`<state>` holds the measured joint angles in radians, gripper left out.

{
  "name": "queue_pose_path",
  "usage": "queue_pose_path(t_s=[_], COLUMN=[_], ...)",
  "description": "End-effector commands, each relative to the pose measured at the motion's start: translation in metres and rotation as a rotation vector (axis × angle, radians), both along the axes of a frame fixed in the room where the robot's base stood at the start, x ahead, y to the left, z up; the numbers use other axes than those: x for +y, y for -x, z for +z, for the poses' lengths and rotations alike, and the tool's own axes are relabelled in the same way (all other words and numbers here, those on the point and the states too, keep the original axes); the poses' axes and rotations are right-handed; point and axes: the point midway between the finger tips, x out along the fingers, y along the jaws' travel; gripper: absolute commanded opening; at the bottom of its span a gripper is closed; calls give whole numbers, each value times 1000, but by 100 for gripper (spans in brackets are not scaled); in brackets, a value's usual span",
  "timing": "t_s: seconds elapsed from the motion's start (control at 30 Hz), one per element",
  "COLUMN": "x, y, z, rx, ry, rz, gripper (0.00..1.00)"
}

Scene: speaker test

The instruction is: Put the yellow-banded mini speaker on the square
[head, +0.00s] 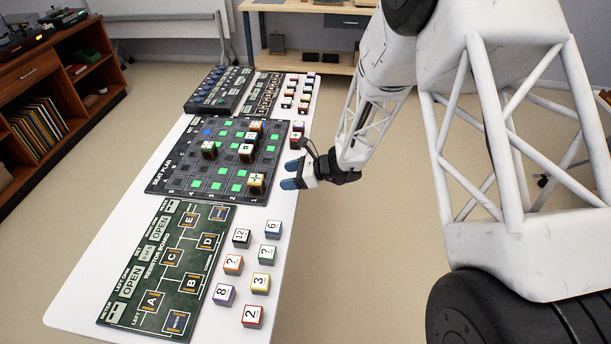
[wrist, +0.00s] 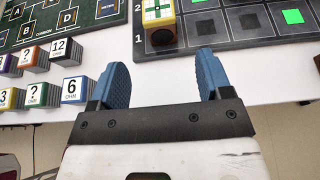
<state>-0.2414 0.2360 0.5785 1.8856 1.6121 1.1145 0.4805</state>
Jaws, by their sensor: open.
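A small speaker cube (head: 257,180) with yellow sides and a green cross on its pale top stands on the near right corner of the dark grid board (head: 180,183). In the wrist view the same cube (wrist: 159,22) stands beyond my fingertips, with a dark round cone on its near face. My gripper (head: 290,175) is open and empty, just right of the board. Its blue fingers (wrist: 163,65) are apart, with only white table between them. Other cubes (head: 208,150) on the board are too small to tell their bands surely. The board has several green squares and one blue square (head: 207,132).
A green resistor board (head: 195,250) lies at the near end of the white table (head: 258,213). Several numbered cubes (head: 252,315) stand beside it. A dark panel (head: 218,90) and small cubes (head: 303,103) are at the far end.

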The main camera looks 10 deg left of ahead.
Motion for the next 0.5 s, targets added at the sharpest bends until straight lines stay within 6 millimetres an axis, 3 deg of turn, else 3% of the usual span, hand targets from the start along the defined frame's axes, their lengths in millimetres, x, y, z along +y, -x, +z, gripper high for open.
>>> queue_pose_path(t_s=[0.3, 0.5], x=[-1, -10], y=[1, 10], z=[3, 24], rx=[-6, -54], ry=[3, 25], rz=[6, 50], gripper=[72, 72])
